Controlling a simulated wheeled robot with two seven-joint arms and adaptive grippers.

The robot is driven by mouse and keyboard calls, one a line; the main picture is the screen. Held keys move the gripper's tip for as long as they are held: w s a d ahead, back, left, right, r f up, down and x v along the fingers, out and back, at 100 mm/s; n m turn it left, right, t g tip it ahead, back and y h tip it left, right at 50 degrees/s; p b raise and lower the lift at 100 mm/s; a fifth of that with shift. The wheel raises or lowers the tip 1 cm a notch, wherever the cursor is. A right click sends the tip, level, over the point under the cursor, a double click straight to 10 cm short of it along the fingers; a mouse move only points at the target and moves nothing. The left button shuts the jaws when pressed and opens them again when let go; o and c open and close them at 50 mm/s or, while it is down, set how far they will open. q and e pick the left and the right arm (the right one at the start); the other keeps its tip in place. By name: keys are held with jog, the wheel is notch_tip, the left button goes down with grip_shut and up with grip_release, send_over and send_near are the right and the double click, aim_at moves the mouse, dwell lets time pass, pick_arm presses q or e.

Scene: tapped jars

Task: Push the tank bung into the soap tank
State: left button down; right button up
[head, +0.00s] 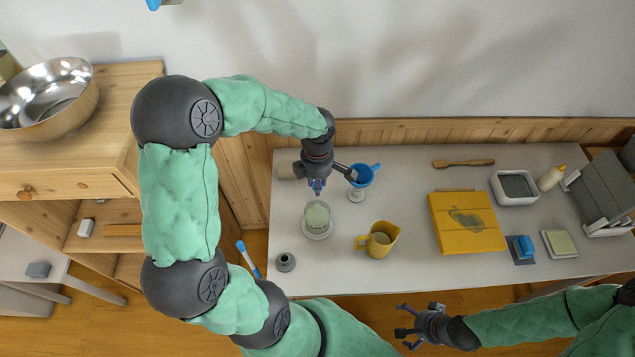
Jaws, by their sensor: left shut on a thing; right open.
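A round clear jar with pale green contents (317,219), which appears to be the soap tank, stands upright near the left end of the table. My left gripper (317,187) points down just behind the jar and looks apart from it. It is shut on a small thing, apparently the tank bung. The fingers hide most of it, and only some blue shows at the tips. My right gripper (406,329) is open and empty in front of the table's front edge.
A blue funnel (362,175) stands right of my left gripper. A yellow jug (380,240) and a small grey pot-like piece (286,262) are near the front. A yellow board (467,222) lies further right. A pale cylinder (286,171) lies behind.

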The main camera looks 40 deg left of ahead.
pick_arm(q)
jog(key=shift+f+b, duration=3.05)
jog(key=shift+f+b, duration=1.4)
jog(key=shift+b, duration=0.05)
jog(key=shift+r, duration=0.1)
jog(key=c, duration=0.6)
grip_release()
jog(key=shift+c, duration=0.2)
jog(key=shift+r, duration=0.2)
jog(key=shift+r+p, duration=0.3)
jog(key=shift+p, duration=0.1)
jog(key=shift+r+p, duration=1)
jog(key=shift+r, duration=0.75)
